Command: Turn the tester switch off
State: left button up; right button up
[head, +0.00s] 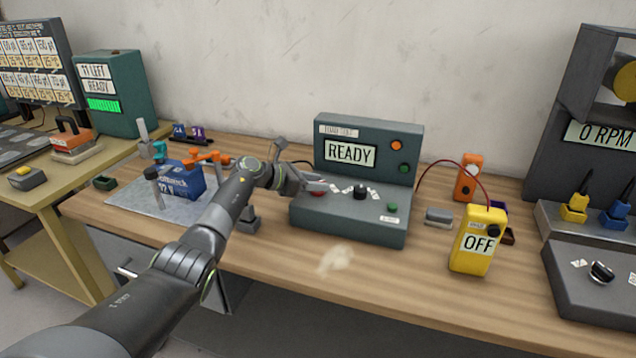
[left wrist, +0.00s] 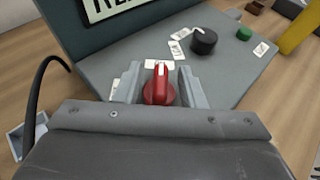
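The tester (head: 368,165) is a dark grey-green box with a sloped panel, and its screen reads READY. A red switch knob (left wrist: 158,88) with a white pointer mark sits at the left of the panel. My left gripper (head: 314,190) is over that side of the panel. In the left wrist view its two fingers (left wrist: 157,90) stand on either side of the red knob, with small gaps visible. Whether they touch it lower down I cannot tell. In the head view the gripper partly hides the red knob (head: 318,190). My right gripper is not in view.
A black knob (head: 360,192) and a green button (head: 392,207) are right of the red knob. A yellow meter (head: 478,240) reading OFF stands to the right. A blue battery (head: 181,180) stands left on a grey mat (head: 130,205). The front table edge is mostly clear.

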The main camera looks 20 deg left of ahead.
pick_arm(q)
jog(key=shift+w+d+f, duration=0.15)
jog(key=shift+w+d, duration=0.1)
jog(key=shift+d, duration=0.05)
jog(key=shift+c, duration=0.5)
